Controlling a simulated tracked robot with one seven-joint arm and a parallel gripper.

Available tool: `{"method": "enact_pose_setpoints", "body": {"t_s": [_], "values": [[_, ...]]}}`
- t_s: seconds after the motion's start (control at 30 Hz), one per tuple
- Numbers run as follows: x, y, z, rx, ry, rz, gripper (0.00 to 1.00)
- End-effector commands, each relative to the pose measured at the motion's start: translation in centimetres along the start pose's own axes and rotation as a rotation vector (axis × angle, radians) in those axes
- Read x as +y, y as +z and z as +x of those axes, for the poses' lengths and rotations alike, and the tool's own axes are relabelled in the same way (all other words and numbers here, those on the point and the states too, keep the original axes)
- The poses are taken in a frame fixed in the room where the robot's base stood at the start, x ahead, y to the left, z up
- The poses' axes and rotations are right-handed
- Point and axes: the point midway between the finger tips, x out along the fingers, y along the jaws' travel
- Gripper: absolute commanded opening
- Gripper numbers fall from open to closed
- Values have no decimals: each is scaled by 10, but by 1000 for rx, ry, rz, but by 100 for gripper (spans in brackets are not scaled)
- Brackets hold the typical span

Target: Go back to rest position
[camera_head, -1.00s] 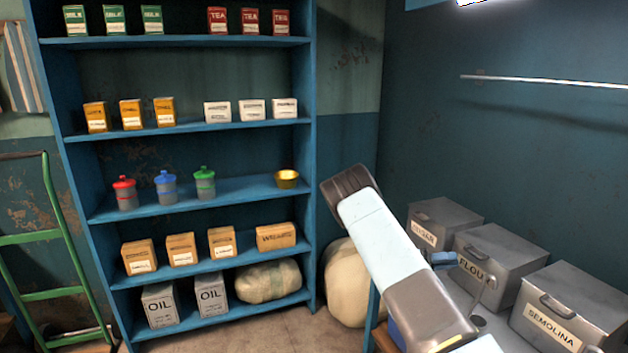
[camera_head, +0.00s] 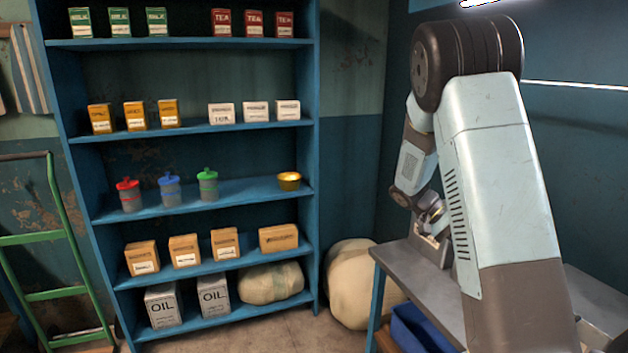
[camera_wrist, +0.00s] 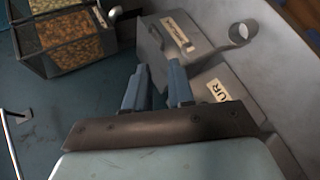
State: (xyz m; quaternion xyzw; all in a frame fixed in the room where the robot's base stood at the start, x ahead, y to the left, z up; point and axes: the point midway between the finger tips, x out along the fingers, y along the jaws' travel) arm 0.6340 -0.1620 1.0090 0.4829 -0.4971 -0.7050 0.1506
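My gripper (camera_wrist: 157,75) shows two blue fingers with a gap between them in the wrist view, and nothing is held there. A grey metal box with a label ending in "UR" (camera_wrist: 222,100) lies beyond and right of the fingers. Another labelled grey metal box (camera_wrist: 165,42) is ahead of them. In the head view my arm is raised and folded at the right, its elbow high. The wrist end hangs down behind the forearm over the grey table (camera_head: 395,258); the fingers are mostly hidden there.
A blue crate (camera_head: 418,330) sits below the table. Mesh bins (camera_wrist: 70,40) show in the wrist view.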

Motion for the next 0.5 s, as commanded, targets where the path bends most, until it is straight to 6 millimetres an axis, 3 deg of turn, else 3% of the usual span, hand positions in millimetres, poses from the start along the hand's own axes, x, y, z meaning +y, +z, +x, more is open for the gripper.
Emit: {"method": "enact_pose_setpoints", "body": {"t_s": [0.5], "values": [[57, 86, -33, 79, -449, -128, 23]]}}
